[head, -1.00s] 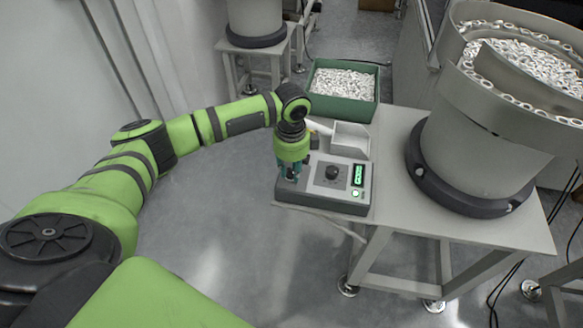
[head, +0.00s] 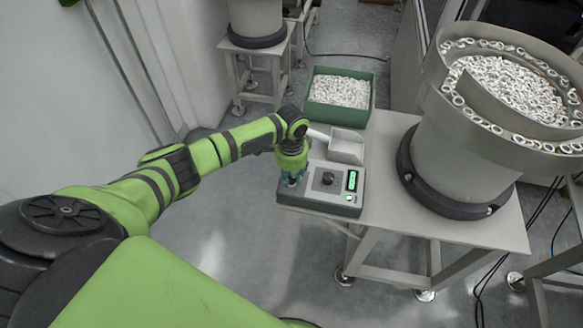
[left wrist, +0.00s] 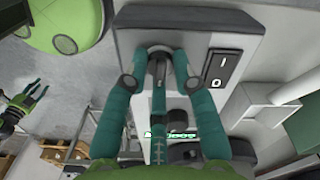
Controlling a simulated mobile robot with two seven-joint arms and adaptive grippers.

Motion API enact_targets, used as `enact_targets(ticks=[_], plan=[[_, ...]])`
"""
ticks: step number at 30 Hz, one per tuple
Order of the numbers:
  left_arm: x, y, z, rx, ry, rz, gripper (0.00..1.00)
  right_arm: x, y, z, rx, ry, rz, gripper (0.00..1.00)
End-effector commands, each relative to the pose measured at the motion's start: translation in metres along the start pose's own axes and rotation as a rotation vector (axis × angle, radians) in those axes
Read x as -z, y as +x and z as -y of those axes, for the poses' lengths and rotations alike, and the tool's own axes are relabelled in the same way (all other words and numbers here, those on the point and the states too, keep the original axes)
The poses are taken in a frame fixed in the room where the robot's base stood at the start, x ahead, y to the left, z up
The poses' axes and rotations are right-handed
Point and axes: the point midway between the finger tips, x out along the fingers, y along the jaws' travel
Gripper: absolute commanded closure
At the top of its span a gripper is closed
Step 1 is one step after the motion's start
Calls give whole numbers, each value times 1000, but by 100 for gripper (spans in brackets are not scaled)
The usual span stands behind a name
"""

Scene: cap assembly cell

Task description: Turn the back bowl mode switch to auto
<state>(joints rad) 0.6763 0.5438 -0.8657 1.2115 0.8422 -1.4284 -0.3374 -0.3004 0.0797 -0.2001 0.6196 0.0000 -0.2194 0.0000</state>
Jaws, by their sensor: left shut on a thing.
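The grey control box (head: 312,199) sits on the near left corner of the bowl's table. My left gripper (head: 291,183) points down on the box's left end. In the left wrist view its teal fingers (left wrist: 160,65) are closed around the mode switch (left wrist: 158,50), a small dark lever or knob in a round seat. The fingers partly hide it, and I cannot read its setting. My right gripper (left wrist: 35,92) shows small at the left of that view, apart from the box, its fingers spread.
A white scoop (head: 346,146), a green crate of rings (head: 340,116) and the feeder bowl (head: 455,160) stand close by.

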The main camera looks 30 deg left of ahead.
Motion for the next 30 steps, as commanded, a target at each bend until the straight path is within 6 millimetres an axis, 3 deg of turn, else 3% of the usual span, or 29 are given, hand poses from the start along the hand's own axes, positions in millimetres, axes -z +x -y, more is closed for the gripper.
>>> enact_targets(ticks=[1, 12, 30], plan=[[0, -5, -1, -3, -46, 0, 100, 1, -11, 0, 0, 0, -1, 60], [0, -4, -1, -3, -397, 0, 100, 5, -42, -1, 0, 0, -1, 60], [0, -1, 1, 0, -818, 0, 100, 7, -69, -1, 0, 0, -1, 60]])
